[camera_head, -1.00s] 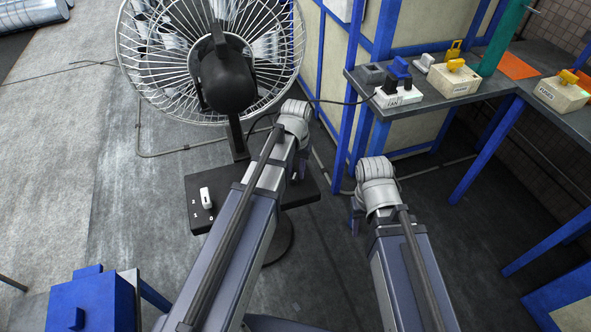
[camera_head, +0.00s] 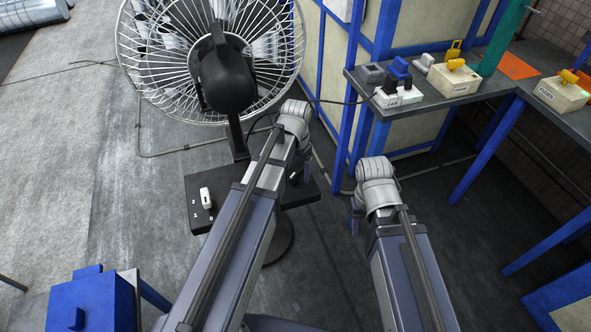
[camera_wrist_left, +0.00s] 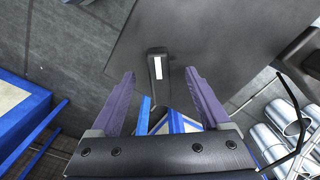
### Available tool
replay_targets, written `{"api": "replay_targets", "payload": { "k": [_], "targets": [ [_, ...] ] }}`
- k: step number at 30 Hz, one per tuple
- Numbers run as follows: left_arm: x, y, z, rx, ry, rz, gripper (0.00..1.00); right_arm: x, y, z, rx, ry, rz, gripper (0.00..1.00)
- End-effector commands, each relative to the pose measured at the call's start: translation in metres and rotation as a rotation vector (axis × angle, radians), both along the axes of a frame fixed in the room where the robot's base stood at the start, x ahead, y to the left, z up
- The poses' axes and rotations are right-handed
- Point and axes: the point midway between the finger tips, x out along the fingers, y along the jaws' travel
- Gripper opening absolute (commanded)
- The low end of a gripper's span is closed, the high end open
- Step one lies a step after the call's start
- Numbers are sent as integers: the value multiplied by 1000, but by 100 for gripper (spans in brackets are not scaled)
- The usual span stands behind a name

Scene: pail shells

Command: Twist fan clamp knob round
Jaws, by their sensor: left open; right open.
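The fan (camera_head: 226,80) has a wire cage and stands on a pole above a black plate (camera_head: 230,205). A dark bar-shaped piece with a white mark, which looks like the clamp knob (camera_wrist_left: 156,66), shows in the left wrist view against the dark plate. My left gripper (camera_wrist_left: 159,76) is open, with its purple fingers on either side of that piece and apart from it. In the head view my left gripper (camera_head: 299,170) is at the plate's right side, mostly hidden by its wrist. My right gripper (camera_head: 356,215) hangs over the floor, partly hidden by its wrist.
A white switch (camera_head: 206,198) sits on the plate's left part. A workbench (camera_head: 440,98) at right carries a power block labelled FAN (camera_head: 398,97) and other boxes. A blue box (camera_head: 92,303) stands at lower left. The floor (camera_head: 130,220) at left is clear.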

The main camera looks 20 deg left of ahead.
Motion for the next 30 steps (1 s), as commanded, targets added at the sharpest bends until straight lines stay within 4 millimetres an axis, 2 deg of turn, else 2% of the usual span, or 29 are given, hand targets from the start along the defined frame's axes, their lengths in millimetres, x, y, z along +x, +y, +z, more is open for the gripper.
{"api": "replay_targets", "payload": {
  "k": [8, 27, 30],
  "targets": [
    [0, 0, 6, 0, 0, 0, 80, 0, 0, 6, 0, 0, 0, 50],
    [0, 0, 67, 0, 0, 1, 80, 0, 0, 67, 0, 0, 0, 50],
    [0, 0, 72, 0, 0, 1, 80, 0, 0, 72, 0, 0, 0, 50]
  ]
}}
